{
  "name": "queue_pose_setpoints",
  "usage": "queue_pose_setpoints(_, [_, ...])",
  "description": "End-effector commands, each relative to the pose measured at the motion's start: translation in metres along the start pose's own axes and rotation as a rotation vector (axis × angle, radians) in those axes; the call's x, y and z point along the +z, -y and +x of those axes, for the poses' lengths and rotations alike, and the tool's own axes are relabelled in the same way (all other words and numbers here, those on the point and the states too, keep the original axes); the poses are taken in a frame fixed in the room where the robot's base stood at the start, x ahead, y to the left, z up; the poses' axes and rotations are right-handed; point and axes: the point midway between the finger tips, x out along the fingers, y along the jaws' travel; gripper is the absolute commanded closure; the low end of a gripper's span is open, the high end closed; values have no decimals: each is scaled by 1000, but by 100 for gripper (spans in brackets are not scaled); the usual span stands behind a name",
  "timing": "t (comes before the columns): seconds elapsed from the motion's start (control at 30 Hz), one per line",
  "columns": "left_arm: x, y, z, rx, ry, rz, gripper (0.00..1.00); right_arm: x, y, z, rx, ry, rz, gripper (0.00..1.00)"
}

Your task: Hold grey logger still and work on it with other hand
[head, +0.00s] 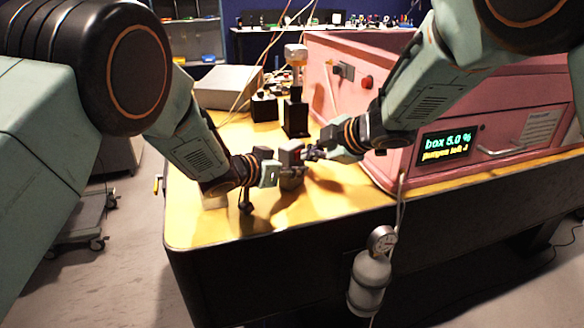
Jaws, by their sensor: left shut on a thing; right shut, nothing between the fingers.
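The grey logger (291,157), a small upright block with a reddish patch near its top, is on the yellow table top (215,222) near the middle of the head view. My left gripper (281,174) comes in from the left and is shut on the logger's lower part. My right gripper (314,154) comes in from the upper right, its fingers shut and empty, at the logger's right side. Whether its tips touch the logger is too small to tell. The fingers hide part of the logger.
A pink box (330,98) with a lit display (445,145) and a red button stands on the right. Black blocks (295,117) and a grey case (226,87) stand behind the logger. A gauge with a canister (370,273) hangs at the table's front. The front left table top is mostly clear.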

Motion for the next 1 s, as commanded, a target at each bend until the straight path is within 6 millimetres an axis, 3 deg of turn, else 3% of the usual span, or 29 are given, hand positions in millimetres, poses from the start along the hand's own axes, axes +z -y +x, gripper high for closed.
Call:
queue_pose_setpoints(0.8, [1, -2, 0, 4, 2, 3, 100, 3, 4, -7, 1, -1, 1, 100])
queue_pose_setpoints(1.0, [1, -2, 0, 3, 2, 3, 100, 10, 10, -18, 0, 0, 3, 100])
